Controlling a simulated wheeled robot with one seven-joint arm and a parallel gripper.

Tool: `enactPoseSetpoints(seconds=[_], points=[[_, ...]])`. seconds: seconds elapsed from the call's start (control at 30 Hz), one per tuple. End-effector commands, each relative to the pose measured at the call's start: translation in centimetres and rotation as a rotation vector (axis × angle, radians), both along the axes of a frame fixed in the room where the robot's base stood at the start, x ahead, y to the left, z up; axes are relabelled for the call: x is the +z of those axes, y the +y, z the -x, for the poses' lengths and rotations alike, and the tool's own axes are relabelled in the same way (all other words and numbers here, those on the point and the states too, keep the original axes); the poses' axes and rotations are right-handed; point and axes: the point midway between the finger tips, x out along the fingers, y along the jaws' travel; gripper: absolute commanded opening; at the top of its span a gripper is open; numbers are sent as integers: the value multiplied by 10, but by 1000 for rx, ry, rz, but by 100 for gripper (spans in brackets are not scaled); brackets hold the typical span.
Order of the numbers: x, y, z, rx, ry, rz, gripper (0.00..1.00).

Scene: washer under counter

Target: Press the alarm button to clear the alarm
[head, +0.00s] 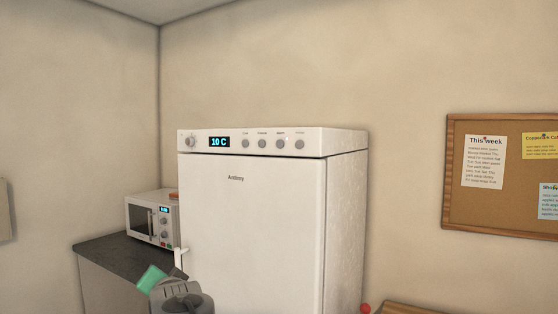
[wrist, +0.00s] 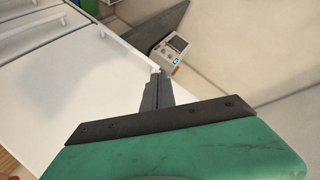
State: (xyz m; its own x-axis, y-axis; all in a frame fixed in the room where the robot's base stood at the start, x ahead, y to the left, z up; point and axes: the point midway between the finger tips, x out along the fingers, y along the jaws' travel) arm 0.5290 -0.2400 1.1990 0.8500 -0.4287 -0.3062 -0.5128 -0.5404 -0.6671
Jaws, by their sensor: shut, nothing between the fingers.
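A tall white fridge-like appliance (head: 250,220) stands in the middle of the head view with its door shut. Its top panel has a display (head: 219,142) reading 10 C, a knob (head: 191,142) at the left and a row of several round grey buttons (head: 262,143) with tiny labels. I cannot read surely which one is the alarm button. My gripper (wrist: 157,82) is shut and empty in the wrist view, by a white panel. In the head view only my green and grey wrist parts show, low in front of the appliance, well below the buttons.
A microwave (head: 152,220) stands on a dark counter (head: 110,250) to the left; it also shows in the wrist view (wrist: 167,57). A white handle (head: 180,258) sticks out at the door's left edge. A cork board (head: 460,205) hangs at the right.

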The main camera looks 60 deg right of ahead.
Motion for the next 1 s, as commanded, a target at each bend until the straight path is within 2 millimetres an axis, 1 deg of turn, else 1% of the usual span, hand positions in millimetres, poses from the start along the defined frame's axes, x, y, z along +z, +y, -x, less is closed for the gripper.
enactPoseSetpoints(seconds=[0.03, 0.07, 0.1, 0.17, 0.2, 0.27, 0.3, 0.37, 0.4, 0.5, 0.6, 0.67, 1.0], points=[[27, -25, 1, -57, -91, -11, 0], [44, -38, 3, -87, -151, -19, 0], [66, -55, 6, -125, -231, -27, 0], [99, -79, 14, -175, -352, -38, 0], [122, -95, 21, -204, -433, -42, 0], [156, -117, 35, -240, -557, -45, 0], [179, -130, 45, -260, -640, -45, 0], [210, -147, 63, -280, -756, -41, 0], [229, -156, 74, -288, -829, -38, 0], [266, -172, 100, -293, -974, -27, 0], [289, -179, 117, -287, -1062, -18, 0], [296, -180, 122, -283, -1088, -14, 0], [298, -181, 123, -281, -1095, -15, 0]])
